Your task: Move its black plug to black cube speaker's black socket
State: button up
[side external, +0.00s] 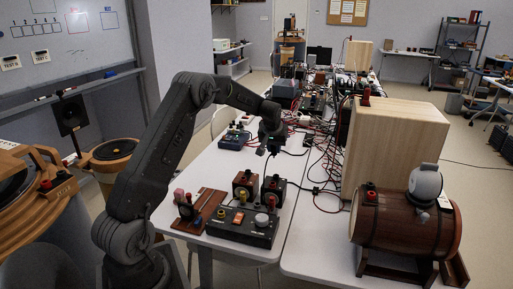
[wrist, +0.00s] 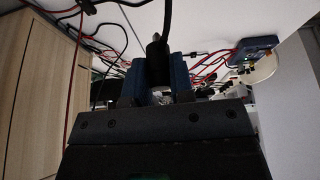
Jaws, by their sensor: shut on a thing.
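My gripper (side external: 268,147) is above the table, behind and higher than the small speakers. In the wrist view its two blue-grey fingers (wrist: 157,82) are shut on a black plug (wrist: 156,60), whose black cable runs up out of the frame. The plug is too small to make out in the side view. The black cube speaker (side external: 273,190) stands on the white table below and in front of my gripper, clear of it. It has terminals on top; a red one shows, but the black socket is hard to tell at this size.
A brown cube speaker (side external: 245,186) stands left of the black one. A black control box (side external: 242,227) with knobs is in front, and a wooden board (side external: 199,211) lies left. A barrel speaker (side external: 405,222) and large wooden cabinet (side external: 393,150) stand right. Cables clutter the table behind.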

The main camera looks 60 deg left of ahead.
jog(key=shift+w+d+f, duration=0.15)
jog(key=shift+w, duration=0.35)
jog(key=shift+f+m, duration=0.2)
jog(key=shift+m, duration=0.1)
jog(key=shift+f, duration=3.2)
jog(key=shift+f, duration=1.05)
jog(key=o, duration=0.9)
jog(key=shift+o, duration=0.3)
jog(key=shift+r, duration=0.1)
